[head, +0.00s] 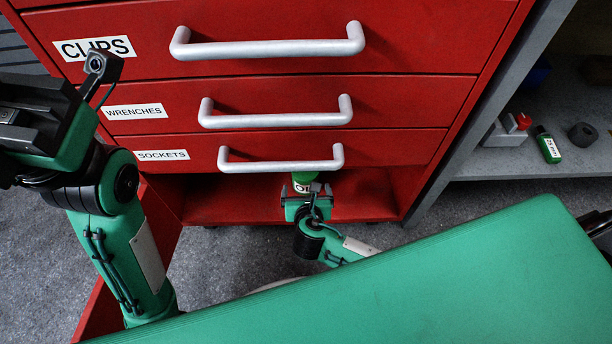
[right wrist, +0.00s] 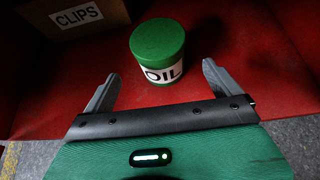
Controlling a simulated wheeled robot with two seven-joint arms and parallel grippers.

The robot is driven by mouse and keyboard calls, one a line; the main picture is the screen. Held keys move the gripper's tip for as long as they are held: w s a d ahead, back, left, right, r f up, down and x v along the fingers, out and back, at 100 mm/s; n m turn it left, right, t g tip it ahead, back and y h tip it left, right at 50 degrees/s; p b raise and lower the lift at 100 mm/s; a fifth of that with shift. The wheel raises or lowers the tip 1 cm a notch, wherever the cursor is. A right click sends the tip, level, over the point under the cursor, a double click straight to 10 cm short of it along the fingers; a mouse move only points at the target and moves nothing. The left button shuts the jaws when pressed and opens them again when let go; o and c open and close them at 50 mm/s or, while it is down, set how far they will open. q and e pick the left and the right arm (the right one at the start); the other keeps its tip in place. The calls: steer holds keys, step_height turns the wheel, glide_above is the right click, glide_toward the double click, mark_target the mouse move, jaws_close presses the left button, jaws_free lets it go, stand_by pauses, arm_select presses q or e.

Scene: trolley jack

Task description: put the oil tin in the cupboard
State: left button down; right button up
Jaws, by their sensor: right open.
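The oil tin (right wrist: 157,45) is a green round tin with a white OIL label. It stands upright on the red floor of the cupboard (right wrist: 245,40), the open bay below the drawers. In the head view the tin (head: 304,178) shows partly under the lowest handle, and the bay floor (head: 240,205) is around it. My right gripper (head: 304,198) is open in front of the tin; in the right wrist view its fingers (right wrist: 158,72) are spread on either side of it, without visible grip. My left gripper (head: 35,115) is at the left edge, its fingers unclear.
Three red drawers labelled CLIPS (head: 95,48), WRENCHES and SOCKETS have silver handles above the bay. A cardboard box marked CLIPS (right wrist: 75,17) stands inside, left of the tin. A red door (head: 100,310) hangs open at left. A grey shelf (head: 500,165) with small items is right.

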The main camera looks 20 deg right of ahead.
steer(key=v, duration=0.2)
steer(key=shift+s+a+r+p, duration=0.1)
steer(key=shift+s+r+p, duration=0.05)
steer(key=shift+s+p, duration=0.25)
stand_by(0.3)
